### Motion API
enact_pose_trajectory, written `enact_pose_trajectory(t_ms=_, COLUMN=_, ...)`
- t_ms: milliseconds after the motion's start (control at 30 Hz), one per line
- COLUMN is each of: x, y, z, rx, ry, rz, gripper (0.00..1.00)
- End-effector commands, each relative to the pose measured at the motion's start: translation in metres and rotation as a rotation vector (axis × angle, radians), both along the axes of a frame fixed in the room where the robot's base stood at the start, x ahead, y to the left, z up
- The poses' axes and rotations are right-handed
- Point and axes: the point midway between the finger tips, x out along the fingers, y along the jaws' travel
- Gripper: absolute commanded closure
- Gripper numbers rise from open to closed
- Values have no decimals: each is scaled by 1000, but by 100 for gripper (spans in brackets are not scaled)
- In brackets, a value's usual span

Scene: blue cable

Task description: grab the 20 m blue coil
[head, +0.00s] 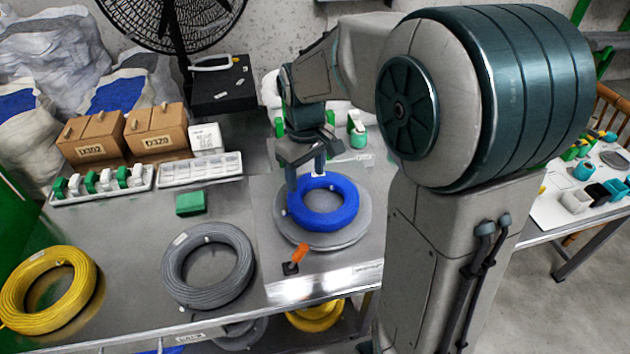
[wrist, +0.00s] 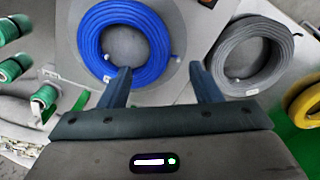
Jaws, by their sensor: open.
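The blue coil (head: 336,218) lies flat on a round grey plate (head: 290,232) on the metal bench in the head view. It also shows in the wrist view (wrist: 84,50), beyond the fingertips and to their left. My gripper (wrist: 163,72) is open and empty, its two fingers apart. In the head view my gripper (head: 305,175) is above the far left edge of the blue coil and hides a little of it. I cannot tell whether a finger touches the coil. No length marking on the coil is readable.
A grey coil (head: 208,266) and a yellow coil (head: 18,300) lie left on the bench. An orange-handled tool (head: 297,257) lies in front of the plate. A green block (head: 190,203), a white tray (head: 200,170) and cardboard boxes (head: 153,131) stand farther back.

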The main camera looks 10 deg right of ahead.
Motion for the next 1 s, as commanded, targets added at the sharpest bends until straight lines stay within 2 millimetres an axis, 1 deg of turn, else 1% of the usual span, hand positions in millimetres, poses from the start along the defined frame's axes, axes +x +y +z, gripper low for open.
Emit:
enact_pose_trajectory(t_ms=33, x=9, y=2, z=-8, rx=1, ry=13, rz=24, gripper=42)
enact_pose_trajectory(t_ms=100, x=17, y=5, z=-14, rx=3, ry=23, rz=52, gripper=42)
enact_pose_trajectory(t_ms=233, x=24, y=7, z=-22, rx=5, ry=34, rz=77, gripper=42)
enact_pose_trajectory(t_ms=367, x=25, y=7, z=-41, rx=6, ry=39, rz=82, gripper=42)
enact_pose_trajectory(t_ms=500, x=24, y=6, z=-69, rx=5, ry=40, rz=80, gripper=42)
enact_pose_trajectory(t_ms=600, x=24, y=6, z=-87, rx=6, ry=38, rz=79, gripper=42)
enact_pose_trajectory(t_ms=700, x=25, y=6, z=-99, rx=5, ry=36, rz=78, gripper=42)
enact_pose_trajectory(t_ms=867, x=24, y=6, z=-108, rx=5, ry=36, rz=78, gripper=42)
enact_pose_trajectory(t_ms=967, x=24, y=5, z=-120, rx=5, ry=38, rz=78, gripper=42)
enact_pose_trajectory(t_ms=1000, x=23, y=4, z=-127, rx=5, ry=39, rz=78, gripper=42)
